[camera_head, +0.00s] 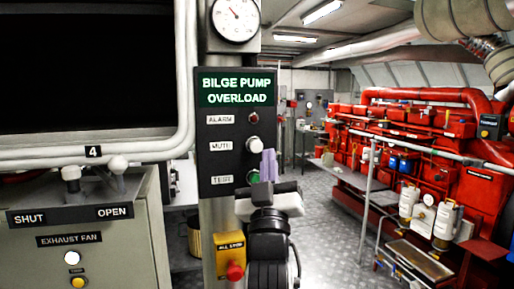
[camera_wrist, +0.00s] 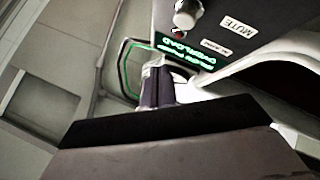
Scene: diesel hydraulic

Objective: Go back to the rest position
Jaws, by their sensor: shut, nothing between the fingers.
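My gripper (camera_head: 268,152) is in front of the lower right of the bilge pump overload panel (camera_head: 212,162). Its two fingers are shut together with nothing between them, and they point up. In the wrist view my gripper (camera_wrist: 156,64) shows its fingers side by side below the lit green sign (camera_wrist: 185,50). The white mute button (camera_head: 254,145) is just left of the fingertips in the head view. Whether the fingers touch the panel cannot be told.
A grey cabinet with exhaust fan switches (camera_head: 68,240) stands at the left. White pipes (camera_head: 120,152) run above it. A yellow box with a red button (camera_head: 234,270) is below the panel. A red engine (camera_head: 440,150) is at the right. The floor (camera_head: 325,235) between is clear.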

